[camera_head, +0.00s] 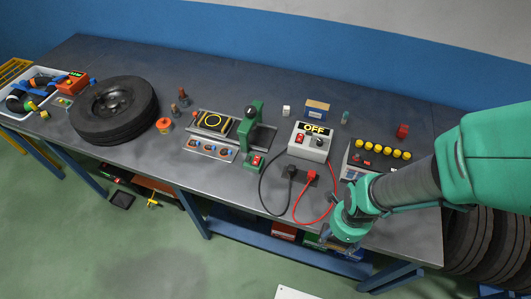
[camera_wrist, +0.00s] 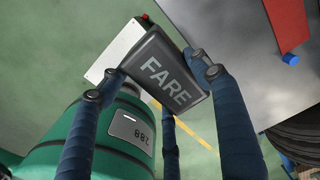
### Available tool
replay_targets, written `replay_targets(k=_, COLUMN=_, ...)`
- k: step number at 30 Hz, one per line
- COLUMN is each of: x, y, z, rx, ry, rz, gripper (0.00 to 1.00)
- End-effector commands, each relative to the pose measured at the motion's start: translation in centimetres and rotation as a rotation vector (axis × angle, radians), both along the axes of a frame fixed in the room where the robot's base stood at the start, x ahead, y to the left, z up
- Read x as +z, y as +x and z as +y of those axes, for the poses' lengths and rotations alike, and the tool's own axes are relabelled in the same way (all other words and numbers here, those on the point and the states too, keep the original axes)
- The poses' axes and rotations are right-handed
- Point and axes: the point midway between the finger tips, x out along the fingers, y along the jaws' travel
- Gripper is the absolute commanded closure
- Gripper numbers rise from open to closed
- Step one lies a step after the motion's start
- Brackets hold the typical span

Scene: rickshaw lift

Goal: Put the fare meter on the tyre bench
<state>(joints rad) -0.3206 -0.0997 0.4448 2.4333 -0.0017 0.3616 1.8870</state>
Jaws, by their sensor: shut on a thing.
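The fare meter (camera_wrist: 168,75) is a dark grey block marked FARE. In the wrist view it sits between the fingers of my gripper (camera_wrist: 153,78), which is shut on it. My gripper (camera_head: 346,232) is at the front edge of a long grey bench (camera_head: 185,62), right of centre, in the head view. The fare meter cannot be made out there. A black tyre (camera_head: 113,108) lies flat on the left part of this bench. It is the only bench I can make out clearly in the head view.
A grey box reading OFF (camera_head: 310,142) with black and red leads stands left of my gripper. A device with yellow knobs (camera_head: 376,155) is behind it. A green press (camera_head: 249,130) stands mid-bench, a white bin (camera_head: 12,108) far left. Tyres (camera_head: 480,240) stand at the right.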

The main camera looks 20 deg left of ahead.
Motion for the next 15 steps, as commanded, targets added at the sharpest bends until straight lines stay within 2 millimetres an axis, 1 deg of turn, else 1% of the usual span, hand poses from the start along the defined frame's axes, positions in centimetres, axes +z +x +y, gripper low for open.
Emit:
replay_targets(k=8, x=0.0, y=0.4, z=0.1, rx=0.000, ry=0.000, rz=-0.001, gripper=0.80)
replay_targets(k=11, x=-0.1, y=1.1, z=0.3, rx=0.000, ry=0.000, rz=-0.001, gripper=0.80)
replay_targets(k=15, x=-0.3, y=2.8, z=0.9, rx=0.000, ry=0.000, rz=-0.001, gripper=0.80)
